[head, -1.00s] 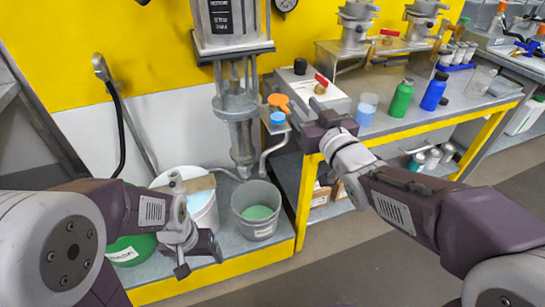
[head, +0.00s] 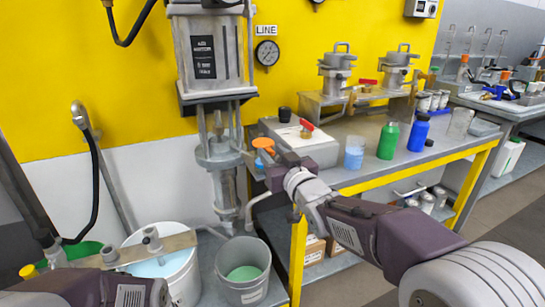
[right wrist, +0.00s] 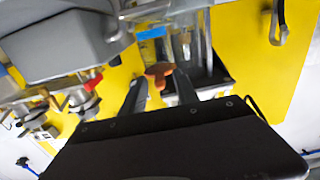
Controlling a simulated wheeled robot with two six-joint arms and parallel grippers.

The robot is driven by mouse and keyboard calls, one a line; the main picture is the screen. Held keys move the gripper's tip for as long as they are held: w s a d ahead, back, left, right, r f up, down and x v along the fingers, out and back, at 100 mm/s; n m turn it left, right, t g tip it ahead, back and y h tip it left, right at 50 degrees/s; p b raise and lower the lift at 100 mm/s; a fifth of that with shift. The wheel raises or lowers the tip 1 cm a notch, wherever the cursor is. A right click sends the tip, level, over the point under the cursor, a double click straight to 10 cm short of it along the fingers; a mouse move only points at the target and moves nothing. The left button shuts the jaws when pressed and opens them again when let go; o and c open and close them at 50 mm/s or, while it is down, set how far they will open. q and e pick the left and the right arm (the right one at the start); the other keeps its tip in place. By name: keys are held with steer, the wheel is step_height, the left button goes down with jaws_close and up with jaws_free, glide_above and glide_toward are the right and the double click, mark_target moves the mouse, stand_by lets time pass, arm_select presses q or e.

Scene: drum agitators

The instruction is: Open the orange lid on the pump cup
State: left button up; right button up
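The orange lid (head: 264,143) shows in the head view at the tip of my right arm, in front of the metal pump column. The cup under it is mostly hidden by my right gripper (head: 272,172). In the right wrist view, the orange lid (right wrist: 160,70) appears near the tips of my right gripper (right wrist: 160,85). The two fingers are apart, with visible gaps on either side of the lid's narrow part. I cannot tell whether either finger touches it. My left arm shows at the bottom left of the head view, its gripper out of frame.
A clear blue-tinted beaker (head: 354,153), a green bottle (head: 388,141) and a blue bottle (head: 418,132) stand farther right. A white bucket (head: 186,278) and grey bucket (head: 241,290) stand below.

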steer(key=shift+w, duration=0.1)
jaws_close()
stand_by(1.4)
